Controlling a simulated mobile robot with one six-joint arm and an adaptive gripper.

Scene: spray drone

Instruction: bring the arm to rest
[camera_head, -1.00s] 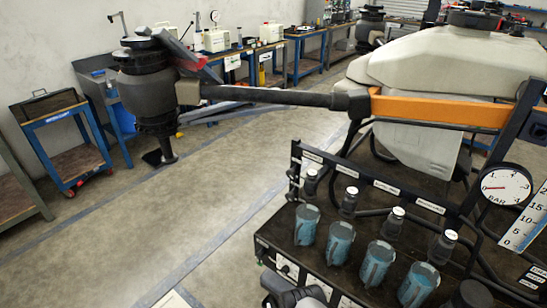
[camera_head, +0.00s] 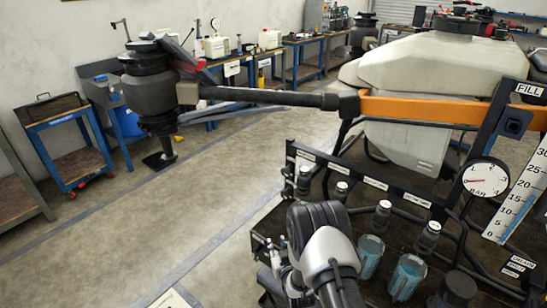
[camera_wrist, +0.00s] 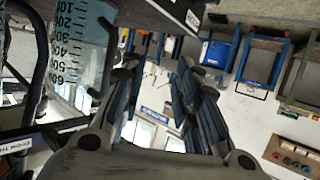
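My arm (camera_head: 325,250) rises from the bottom middle of the head view, in front of the drone's workbench rack. My gripper hangs at its left side there, small and partly hidden. In the wrist view my gripper (camera_wrist: 158,75) has its two fingers apart with nothing between them. Two clear cups with blue (camera_head: 370,257) stand on the dark bench right of my arm; the arm hides the bench's left part. A clear graduated cup (camera_wrist: 82,42) shows close by at the upper left of the wrist view.
A pressure gauge (camera_head: 486,180) and a tall white scale (camera_head: 515,200) stand at the right. The drone's orange boom (camera_head: 430,108) and rotor (camera_head: 150,85) are behind. The floor (camera_head: 130,225) at left is clear.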

